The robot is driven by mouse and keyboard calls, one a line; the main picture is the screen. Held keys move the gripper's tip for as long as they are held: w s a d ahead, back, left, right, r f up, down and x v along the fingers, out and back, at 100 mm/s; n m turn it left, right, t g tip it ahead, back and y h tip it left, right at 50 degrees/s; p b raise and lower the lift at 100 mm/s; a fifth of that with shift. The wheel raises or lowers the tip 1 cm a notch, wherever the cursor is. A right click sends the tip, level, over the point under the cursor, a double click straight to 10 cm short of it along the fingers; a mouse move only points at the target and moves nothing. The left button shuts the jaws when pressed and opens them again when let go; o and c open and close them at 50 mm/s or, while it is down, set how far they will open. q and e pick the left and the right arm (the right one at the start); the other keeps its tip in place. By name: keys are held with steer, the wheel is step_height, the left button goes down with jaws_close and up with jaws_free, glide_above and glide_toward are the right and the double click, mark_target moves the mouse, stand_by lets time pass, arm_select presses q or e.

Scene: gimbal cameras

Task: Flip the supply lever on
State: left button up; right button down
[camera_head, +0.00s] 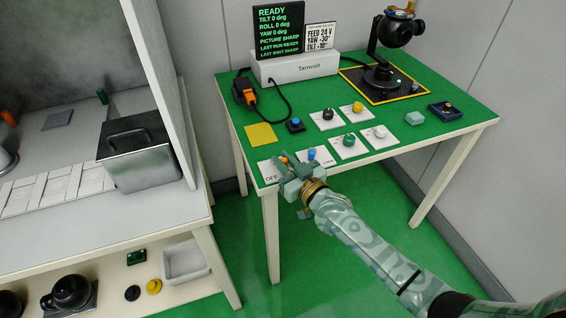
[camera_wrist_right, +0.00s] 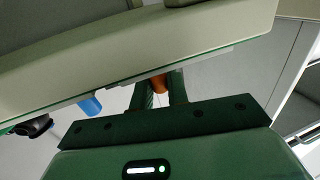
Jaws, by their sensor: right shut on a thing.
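The supply lever shows as a small orange tip (camera_head: 284,159) on a white plate marked OFF (camera_head: 270,179) at the green table's front left corner. My right gripper (camera_head: 289,170) reaches over this plate and hides most of the lever. In the right wrist view, the orange part (camera_wrist_right: 160,84) sits between the two fingers (camera_wrist_right: 159,92), which are shut on it. The lever's exact tilt is hidden. My left gripper is not in view.
A blue knob (camera_head: 311,154) stands just right of the gripper. Several knob plates and a yellow square (camera_head: 261,136) lie behind. A black screen (camera_head: 279,33) reads READY, with tilt, roll and yaw at 0. A gimbal camera (camera_head: 397,31) stands at the back right.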

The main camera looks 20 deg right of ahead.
steer(key=shift+w+d+n+g+y+b, duration=0.1)
steer(key=shift+d+n+g+y+b, duration=0.15)
steer(key=shift+n+y+b, duration=0.4)
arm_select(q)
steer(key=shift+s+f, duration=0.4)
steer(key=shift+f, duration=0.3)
arm_select(e)
steer(key=shift+y, duration=0.25)
steer(key=c, duration=1.5)
jaws_free()
steer(key=shift+o, duration=0.2)
